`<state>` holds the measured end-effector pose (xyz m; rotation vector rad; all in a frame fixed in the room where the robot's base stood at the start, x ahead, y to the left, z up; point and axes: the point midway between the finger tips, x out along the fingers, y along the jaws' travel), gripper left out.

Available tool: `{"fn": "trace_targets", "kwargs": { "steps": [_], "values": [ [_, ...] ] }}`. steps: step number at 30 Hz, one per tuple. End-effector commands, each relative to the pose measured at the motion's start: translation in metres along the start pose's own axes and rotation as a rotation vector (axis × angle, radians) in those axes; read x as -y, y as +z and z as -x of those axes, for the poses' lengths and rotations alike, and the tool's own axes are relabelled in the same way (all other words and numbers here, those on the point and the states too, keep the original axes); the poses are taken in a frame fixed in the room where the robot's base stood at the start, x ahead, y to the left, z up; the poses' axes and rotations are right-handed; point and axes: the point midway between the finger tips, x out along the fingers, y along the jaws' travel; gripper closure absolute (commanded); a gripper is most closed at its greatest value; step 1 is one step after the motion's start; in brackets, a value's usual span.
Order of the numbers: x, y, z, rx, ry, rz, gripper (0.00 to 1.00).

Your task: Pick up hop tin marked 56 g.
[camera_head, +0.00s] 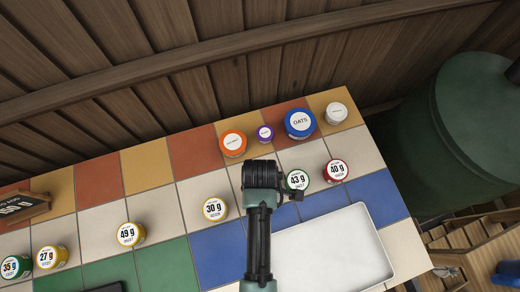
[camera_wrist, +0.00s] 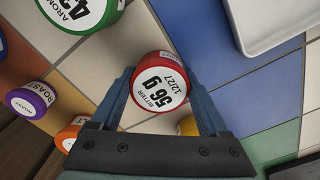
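The hop tin marked 56 g (camera_wrist: 160,88) has a red rim and a white label reading "BITTER 56 g 12/27". In the wrist view it stands between the two blue fingers of my gripper (camera_wrist: 155,78). The fingers are spread, one on each side of the tin. I cannot tell whether they touch it. In the head view my arm hides this tin, and my gripper (camera_head: 262,174) is seen from above over the tiled counter.
The green 43 g tin (camera_head: 297,180) stands close by, with the red 40 g tin (camera_head: 336,171) beyond it. The yellow 30 g tin (camera_head: 215,209) is to the left. Orange (camera_head: 233,144), purple (camera_head: 265,134) and blue OATS (camera_head: 300,124) tins stand behind. A white tray (camera_head: 388,268) lies front right.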

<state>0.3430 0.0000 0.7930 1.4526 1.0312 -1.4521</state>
Motion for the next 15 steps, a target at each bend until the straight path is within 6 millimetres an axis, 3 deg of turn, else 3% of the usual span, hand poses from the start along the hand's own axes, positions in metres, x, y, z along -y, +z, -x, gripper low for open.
{"fn": "trace_targets", "kwargs": {
  "steps": [1, 9, 15],
  "values": [
    [-0.0001, 0.0, 0.0002, 0.0, 0.0, 0.0, 0.32],
    [0.0, 0.0, 0.0003, 0.0, 0.0, 0.0, 0.8],
    [-0.0002, -0.0001, 0.0009, 0.0, 0.0, 0.0, 0.8]
  ]
}}
